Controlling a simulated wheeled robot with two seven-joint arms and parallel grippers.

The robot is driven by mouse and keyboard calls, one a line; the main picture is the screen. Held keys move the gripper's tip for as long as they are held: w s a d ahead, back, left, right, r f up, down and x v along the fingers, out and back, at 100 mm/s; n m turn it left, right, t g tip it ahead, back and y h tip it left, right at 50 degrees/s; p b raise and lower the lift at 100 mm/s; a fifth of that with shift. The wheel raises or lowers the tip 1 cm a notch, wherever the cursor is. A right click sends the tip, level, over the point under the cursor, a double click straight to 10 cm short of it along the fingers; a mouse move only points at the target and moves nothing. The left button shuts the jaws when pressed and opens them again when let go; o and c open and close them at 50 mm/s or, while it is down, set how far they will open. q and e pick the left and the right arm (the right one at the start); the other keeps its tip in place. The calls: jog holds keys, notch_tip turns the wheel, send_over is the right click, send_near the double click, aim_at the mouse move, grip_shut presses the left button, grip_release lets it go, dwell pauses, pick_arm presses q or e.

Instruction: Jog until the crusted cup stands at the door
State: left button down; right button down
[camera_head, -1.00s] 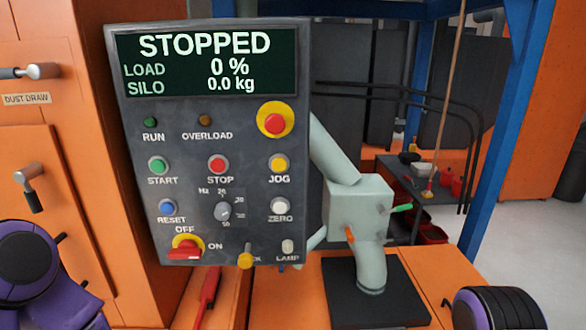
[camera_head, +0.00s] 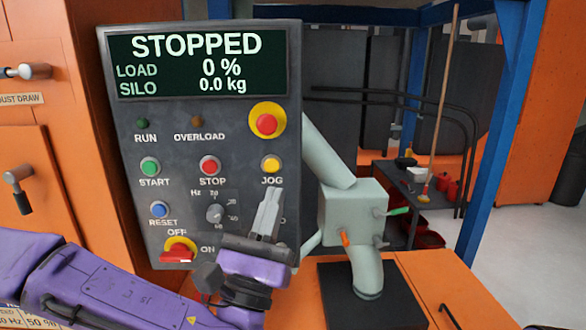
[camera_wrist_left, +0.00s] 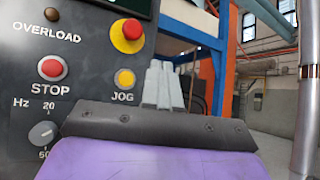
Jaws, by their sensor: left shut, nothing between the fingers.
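The control panel (camera_head: 130,185) stands in front of me, and its display (camera_head: 199,62) reads STOPPED, load 0 %, silo 0.0 kg. The yellow JOG button (camera_head: 271,165) is at the panel's right side and also shows in the left wrist view (camera_wrist_left: 124,78). My left gripper (camera_head: 272,193) is shut and empty, with its fingertips just below the JOG button. In the left wrist view its fingers (camera_wrist_left: 162,68) are together, right of the button; I cannot tell whether they touch the panel. No crusted cup and no door that I can identify show. My right gripper is not in view.
A red STOP button (camera_head: 209,166) and a red mushroom button on yellow (camera_head: 266,124) are close by. A red OFF/ON switch (camera_head: 178,250) is below. A grey pipe and box (camera_head: 353,212) stand right of the panel. A dark shelf (camera_head: 400,180) with red items is behind.

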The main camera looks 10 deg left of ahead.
aim_at(272, 165)
pick_arm(q)
jog(key=n+y, duration=0.1)
jog(key=n, duration=0.1)
jog(key=a+n, duration=0.1)
jog(key=n, duration=0.2)
jog(key=shift+s+r+t+y, duration=0.1)
jog(key=shift+t+y, duration=0.2)
jog(key=shift+y, duration=0.1)
jog(key=w+p, duration=0.1)
jog(key=w, duration=0.2)
jog(key=w+a+p, duration=0.1)
jog(key=w, duration=0.1)
jog(key=w+a+p, duration=0.1)
jog(key=w+p, duration=0.1)
jog(key=w, duration=0.1)
jog(key=shift+w+a, duration=0.2)
jog(key=shift+w, duration=0.1)
dwell(1.4)
jog(key=shift+w+a, duration=0.1)
jog(key=shift+w, duration=0.25)
